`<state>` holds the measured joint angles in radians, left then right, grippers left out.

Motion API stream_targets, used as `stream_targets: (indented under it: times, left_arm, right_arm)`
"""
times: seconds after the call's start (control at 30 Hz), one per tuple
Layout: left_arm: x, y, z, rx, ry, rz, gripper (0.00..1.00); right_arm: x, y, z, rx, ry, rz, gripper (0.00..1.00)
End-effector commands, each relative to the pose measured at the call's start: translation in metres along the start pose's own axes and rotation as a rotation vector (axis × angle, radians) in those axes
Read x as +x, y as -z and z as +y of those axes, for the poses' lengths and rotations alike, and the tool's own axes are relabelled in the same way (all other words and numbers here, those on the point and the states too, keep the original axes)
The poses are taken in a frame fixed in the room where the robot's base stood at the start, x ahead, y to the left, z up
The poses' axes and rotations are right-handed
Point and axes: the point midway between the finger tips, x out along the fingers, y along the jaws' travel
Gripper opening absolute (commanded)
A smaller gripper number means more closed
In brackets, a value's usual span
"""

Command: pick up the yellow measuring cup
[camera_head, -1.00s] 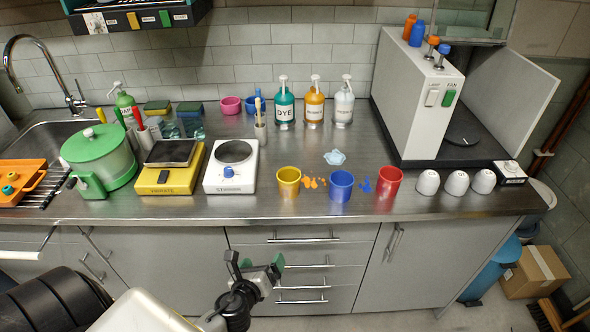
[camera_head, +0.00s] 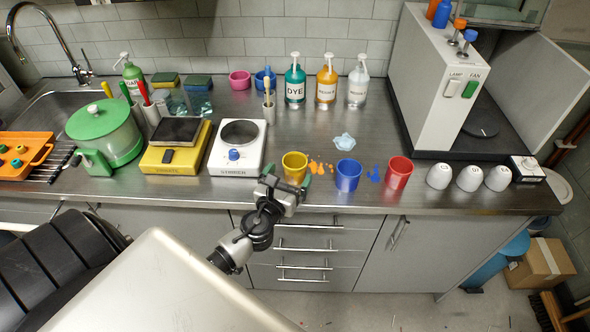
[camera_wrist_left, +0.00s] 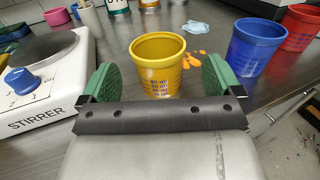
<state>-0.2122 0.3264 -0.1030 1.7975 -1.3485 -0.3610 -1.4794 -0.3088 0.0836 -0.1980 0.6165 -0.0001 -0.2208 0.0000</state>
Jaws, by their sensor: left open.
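The yellow measuring cup (camera_head: 294,165) stands upright near the front edge of the metal counter, between the stirrer and the blue cup. In the left wrist view the yellow cup (camera_wrist_left: 158,66) is straight ahead, seen between and beyond the green finger pads. My left gripper (camera_head: 286,188) is open and empty, just in front of the cup at the counter's front edge. The left wrist view shows the open left gripper (camera_wrist_left: 158,82) with its pads to either side of the cup, apart from it. My right gripper is not in view.
The white stirrer (camera_head: 238,150) is close on the left. A pale blue splash (camera_head: 344,141) lies behind; the counter there is mostly clear.

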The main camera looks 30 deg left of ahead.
Motion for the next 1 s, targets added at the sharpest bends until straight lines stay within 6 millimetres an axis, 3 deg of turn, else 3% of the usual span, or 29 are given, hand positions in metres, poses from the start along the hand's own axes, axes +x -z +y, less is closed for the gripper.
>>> stream_targets:
  times: [0.1, 0.3, 0.6, 0.93, 1.0]
  left_arm:
    - [0.018, -0.002, 0.002, -0.002, -0.002, -0.002, 0.94]
    - [0.044, 0.0, 0.002, -0.002, -0.002, -0.001, 0.94]
    - [0.048, 0.001, 0.002, -0.002, 0.0, 0.001, 0.92]
    - [0.048, 0.001, 0.002, -0.002, -0.001, 0.001, 0.42]
    - [0.048, 0.001, 0.002, -0.002, -0.001, 0.0, 0.4]
  right_arm:
    - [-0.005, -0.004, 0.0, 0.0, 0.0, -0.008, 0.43]
    - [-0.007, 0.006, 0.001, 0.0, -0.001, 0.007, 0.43]
    - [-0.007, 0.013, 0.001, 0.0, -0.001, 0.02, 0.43]
    - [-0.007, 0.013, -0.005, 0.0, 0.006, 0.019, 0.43]
    - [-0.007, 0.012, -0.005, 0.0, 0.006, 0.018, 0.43]
